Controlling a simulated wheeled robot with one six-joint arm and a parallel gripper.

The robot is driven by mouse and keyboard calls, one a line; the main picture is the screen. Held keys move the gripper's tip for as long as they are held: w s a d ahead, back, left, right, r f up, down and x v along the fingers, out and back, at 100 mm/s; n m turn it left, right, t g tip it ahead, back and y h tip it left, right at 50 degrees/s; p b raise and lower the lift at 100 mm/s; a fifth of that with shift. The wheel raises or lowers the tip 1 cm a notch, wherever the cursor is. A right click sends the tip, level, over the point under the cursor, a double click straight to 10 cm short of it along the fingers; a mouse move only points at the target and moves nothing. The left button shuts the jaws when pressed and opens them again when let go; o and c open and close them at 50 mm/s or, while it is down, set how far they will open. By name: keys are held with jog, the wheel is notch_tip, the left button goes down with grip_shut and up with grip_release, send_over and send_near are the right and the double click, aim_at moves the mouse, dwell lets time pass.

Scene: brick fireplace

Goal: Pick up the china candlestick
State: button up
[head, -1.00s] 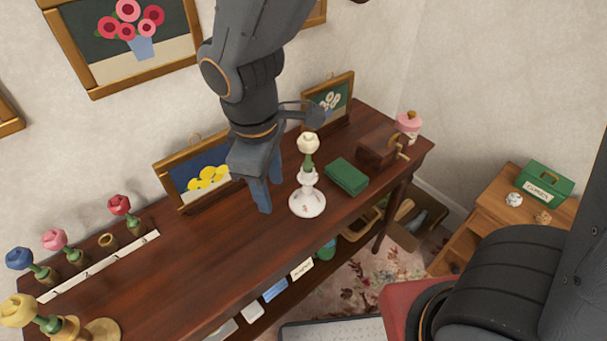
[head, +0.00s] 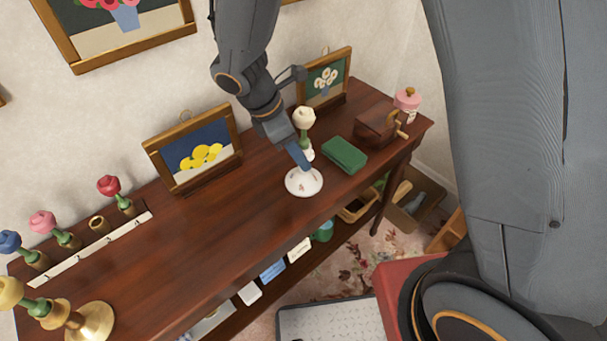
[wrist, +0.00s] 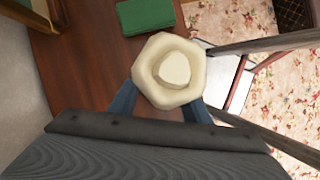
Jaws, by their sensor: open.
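The china candlestick (head: 304,183) stands upright on the dark wooden table, white with small painted marks on its round base. A cream flower (head: 304,117) on a green stem is set in its top. My gripper (head: 303,161) is at the candlestick's stem, pointing down and tilted, with one blue finger in front of part of the stem. In the wrist view, the cream flower (wrist: 168,72) hides the candlestick below it. The blue fingers of my open gripper (wrist: 160,105) show on either side beneath the flower. I cannot tell whether they touch the stem.
A green box (head: 344,154) lies just right of the candlestick. A wooden grinder (head: 378,128) stands at the table's right end. Framed pictures of yellow (head: 195,150) and white (head: 325,80) flowers stand behind.

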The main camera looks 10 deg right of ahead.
jog(key=shift+p+x, duration=0.55)
jog(key=shift+x, duration=1.7)
jog(key=shift+a, duration=0.15)
jog(key=shift+c, duration=0.2)
grip_shut()
